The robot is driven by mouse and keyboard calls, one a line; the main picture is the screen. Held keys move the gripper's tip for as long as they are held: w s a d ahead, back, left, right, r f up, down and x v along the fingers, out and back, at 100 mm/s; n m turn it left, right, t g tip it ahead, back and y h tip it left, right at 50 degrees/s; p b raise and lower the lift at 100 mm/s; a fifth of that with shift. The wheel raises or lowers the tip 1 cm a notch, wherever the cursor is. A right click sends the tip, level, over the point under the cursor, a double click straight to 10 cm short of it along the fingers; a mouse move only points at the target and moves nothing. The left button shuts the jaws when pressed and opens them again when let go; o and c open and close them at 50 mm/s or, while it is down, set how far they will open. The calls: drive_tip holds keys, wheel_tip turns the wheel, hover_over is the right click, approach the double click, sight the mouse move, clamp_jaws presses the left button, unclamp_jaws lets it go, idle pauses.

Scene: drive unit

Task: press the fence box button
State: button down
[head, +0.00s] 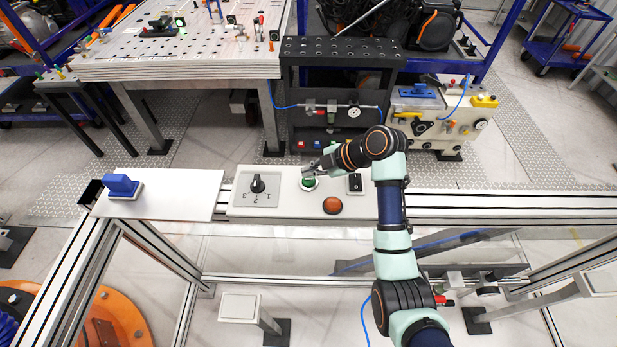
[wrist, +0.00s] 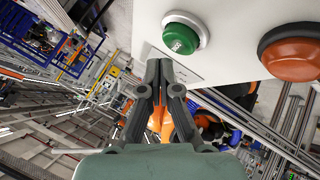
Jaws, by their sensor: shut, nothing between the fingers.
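The white fence box panel (head: 290,207) sits on the aluminium rail and also fills the top of the wrist view (wrist: 222,62). Its green button (head: 308,184) has a pale ring and shows clearly in the wrist view (wrist: 181,38). A larger orange-red dome button (head: 333,205) is on the same panel, at the right in the wrist view (wrist: 291,53). My gripper (head: 312,169) is shut and empty, close to the green button. In the wrist view its fingertips (wrist: 160,68) appear just below the green button, with a visible gap in the picture; the exact distance is unclear.
The panel also carries a black rotary knob (head: 258,185) and a black rocker switch (head: 355,182). A blue handle (head: 121,185) stands on a white plate at the left. Behind are a black rack (head: 341,51) and a perforated table (head: 180,68).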

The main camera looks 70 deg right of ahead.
sight(311, 180)
drive_tip(key=shift+f, duration=0.1)
drive_tip(key=shift+f+b, duration=0.35)
drive_tip(key=shift+f+b, duration=0.4)
drive_tip(key=shift+f, duration=0.05)
idle(0.8)
drive_tip(key=shift+r+p, duration=0.6)
drive_tip(key=shift+r, duration=0.3)
drive_tip(key=shift+r, duration=0.1)
wheel_tip(311, 180, up, 6)
drive_tip(key=p, duration=0.4)
